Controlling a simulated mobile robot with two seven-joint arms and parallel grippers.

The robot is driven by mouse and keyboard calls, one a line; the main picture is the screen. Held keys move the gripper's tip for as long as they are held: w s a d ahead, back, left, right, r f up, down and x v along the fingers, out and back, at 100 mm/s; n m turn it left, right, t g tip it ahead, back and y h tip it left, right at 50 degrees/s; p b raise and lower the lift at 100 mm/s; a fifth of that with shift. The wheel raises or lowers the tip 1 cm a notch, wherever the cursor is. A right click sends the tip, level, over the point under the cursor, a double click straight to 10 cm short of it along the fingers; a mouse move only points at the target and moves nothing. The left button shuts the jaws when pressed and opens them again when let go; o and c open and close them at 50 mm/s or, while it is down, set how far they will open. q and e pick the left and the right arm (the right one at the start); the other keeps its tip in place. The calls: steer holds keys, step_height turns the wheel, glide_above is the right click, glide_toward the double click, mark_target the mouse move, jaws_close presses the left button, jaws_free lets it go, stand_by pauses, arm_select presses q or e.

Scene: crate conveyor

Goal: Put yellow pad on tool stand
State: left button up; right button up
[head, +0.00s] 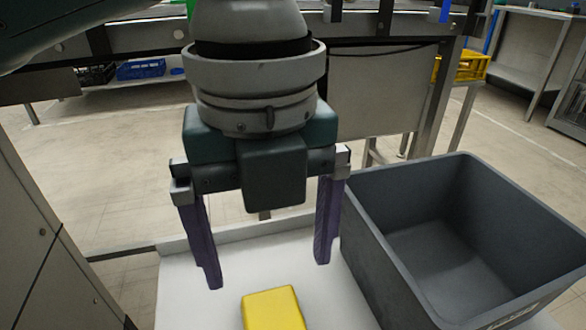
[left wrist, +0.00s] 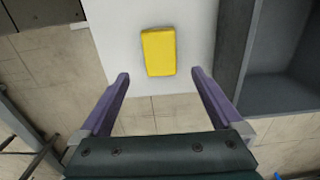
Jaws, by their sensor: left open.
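The yellow pad (head: 273,310) is a plain block lying on a white flat surface (head: 190,295), cut off by the bottom edge in the head view. It shows whole in the left wrist view (left wrist: 158,52), near the surface's edge. I cannot tell whether this white surface is the tool stand. My left gripper (head: 267,272) points down with its two purple fingers spread and nothing between them. It hangs above the surface, apart from the pad. In the left wrist view the pad appears beyond and between the fingertips (left wrist: 160,74). My right gripper is not in view.
An empty grey crate (head: 380,250) stands right of the pad; its wall is near the gripper's right finger. A conveyor frame (head: 390,32) runs across the back. A yellow crate (head: 470,66) and a blue crate (head: 140,70) sit further off. The white surface left of the pad is clear.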

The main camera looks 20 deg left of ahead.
arm_select(q)
steer(key=s+d+f+n+t+h, duration=0.2)
steer(key=s+d+f+n+h, duration=0.25)
steer(key=n, duration=0.55)
steer(key=s+a+n, duration=0.1)
steer(key=a+n, duration=0.1)
steer(key=n, duration=0.1)
steer(key=s+a+f+n+t+y, duration=0.1)
steer(key=n, duration=0.3)
steer(key=s+a+n, duration=0.1)
steer(key=a+n, duration=0.1)
steer(key=n, duration=0.2)
steer(key=shift+s+a+f+t, duration=0.2)
steer(key=shift+s+a+t, duration=0.05)
steer(key=shift+a+t, duration=0.05)
steer(key=s+a+f+n+y, duration=0.1)
steer(key=s+a+n+y, duration=0.2)
steer(key=a+n, duration=0.3)
steer(key=shift+s+a+f, duration=0.2)
steer(key=shift+s+a, duration=0.55)
steer(key=shift+a, duration=0.45)
